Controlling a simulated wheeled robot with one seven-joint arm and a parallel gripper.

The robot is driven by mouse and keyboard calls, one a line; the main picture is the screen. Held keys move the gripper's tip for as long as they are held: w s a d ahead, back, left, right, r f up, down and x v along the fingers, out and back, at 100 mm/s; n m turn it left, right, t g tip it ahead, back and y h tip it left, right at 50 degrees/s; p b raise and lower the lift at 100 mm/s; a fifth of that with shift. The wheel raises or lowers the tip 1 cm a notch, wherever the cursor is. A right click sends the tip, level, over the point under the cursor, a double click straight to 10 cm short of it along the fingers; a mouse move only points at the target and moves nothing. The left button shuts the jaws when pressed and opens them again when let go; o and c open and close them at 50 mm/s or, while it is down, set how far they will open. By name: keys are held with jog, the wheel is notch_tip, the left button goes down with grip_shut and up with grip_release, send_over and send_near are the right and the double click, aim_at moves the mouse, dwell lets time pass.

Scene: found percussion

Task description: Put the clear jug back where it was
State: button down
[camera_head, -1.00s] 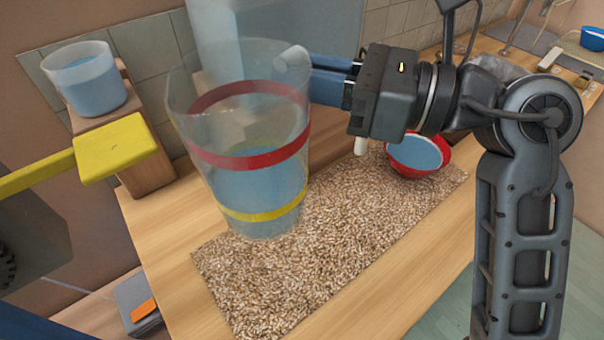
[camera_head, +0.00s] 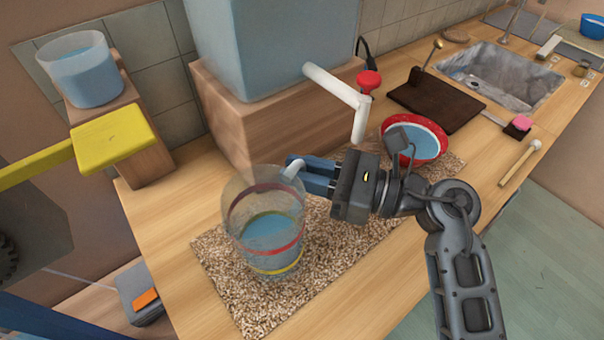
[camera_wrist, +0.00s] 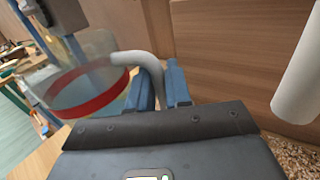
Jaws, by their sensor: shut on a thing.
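The clear jug (camera_head: 262,222) is a see-through vessel with a red band, a yellow band and bluish water in it. It is upright at the left part of the pebbly mat (camera_head: 225,262); I cannot tell whether its base touches the mat. My gripper (camera_head: 292,176) is shut on the jug's pale handle, at the jug's right side near the rim. In the wrist view the handle (camera_wrist: 150,68) runs between my blue fingers, and the jug's red band (camera_wrist: 90,98) shows to the left.
A large water tank (camera_head: 270,45) on a wooden block has a white spout (camera_head: 340,90) with a red knob. A red bowl of water (camera_head: 414,141) stands at the mat's far end. A yellow paddle (camera_head: 113,139) and a clear container on a block (camera_head: 82,70) are at left.

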jog(key=shift+f, duration=0.7)
jog(key=shift+f, duration=0.15)
jog(key=c, duration=1.1)
grip_release()
jog(key=shift+o, duration=0.2)
jog(key=shift+r, duration=0.3)
jog(key=b+v, duration=0.2)
jog(key=v, duration=1)
jog(key=shift+f, duration=0.2)
